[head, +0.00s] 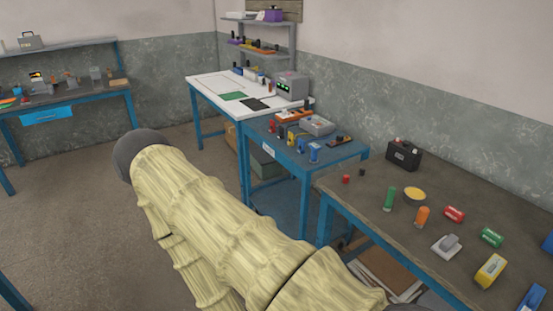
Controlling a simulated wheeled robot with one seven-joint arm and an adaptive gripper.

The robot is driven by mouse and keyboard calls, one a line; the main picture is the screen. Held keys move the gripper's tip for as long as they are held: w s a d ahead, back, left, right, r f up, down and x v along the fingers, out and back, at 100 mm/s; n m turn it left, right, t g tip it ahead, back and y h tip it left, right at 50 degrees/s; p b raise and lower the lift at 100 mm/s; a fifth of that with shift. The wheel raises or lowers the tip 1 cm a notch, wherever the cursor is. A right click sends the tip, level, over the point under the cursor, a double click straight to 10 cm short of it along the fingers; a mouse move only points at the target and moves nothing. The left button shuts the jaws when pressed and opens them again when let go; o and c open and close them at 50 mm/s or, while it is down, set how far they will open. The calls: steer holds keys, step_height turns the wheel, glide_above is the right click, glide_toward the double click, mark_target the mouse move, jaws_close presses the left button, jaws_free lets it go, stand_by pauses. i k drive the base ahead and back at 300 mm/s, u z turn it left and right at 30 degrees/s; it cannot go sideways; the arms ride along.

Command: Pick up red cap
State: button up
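A small red cap-like piece (346,179) sits on the brown-topped table (340,200) at the right, near its far left corner. It looks like the red cap, but it is too small to make out in detail. A small black piece (362,172) sits just to its right and behind it. My arm, in a pale yellow sleeve, crosses the lower middle of the head view, well to the left of the red piece. My gripper does not show.
A green cylinder (389,199), yellow disc (414,193), orange cylinder (422,217) and red cylinder (454,213) stand or lie to the right on the same table. A black case (404,154) is at its back. A blue table (355,150) with tools adjoins behind. Open floor (70,220) lies left.

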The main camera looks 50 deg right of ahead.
mark_target(346, 177)
steer(key=u, duration=0.65)
steer(key=k, duration=1)
steer(key=z, duration=1.9)
